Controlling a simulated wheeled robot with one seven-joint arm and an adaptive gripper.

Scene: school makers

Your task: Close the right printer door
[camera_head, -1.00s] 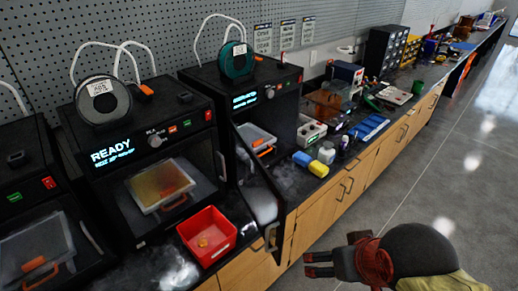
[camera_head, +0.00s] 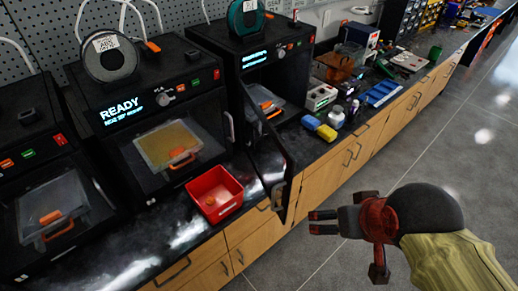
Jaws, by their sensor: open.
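The right printer (camera_head: 265,70) is a black box with a lit display, at the back of the counter. Its dark, see-through door (camera_head: 270,160) stands wide open, swung out toward the counter's front edge. A tray with an orange handle shows inside the printer. My gripper (camera_head: 312,222) is at the lower right, over the floor in front of the cabinets. Its two fingers point left, apart and empty. It is to the right of the door's free edge and not touching it.
The middle printer (camera_head: 150,125) reads READY and looks closed. A red bin (camera_head: 214,194) stands on the counter in front of it, left of the open door. The floor (camera_head: 400,150) is clear.

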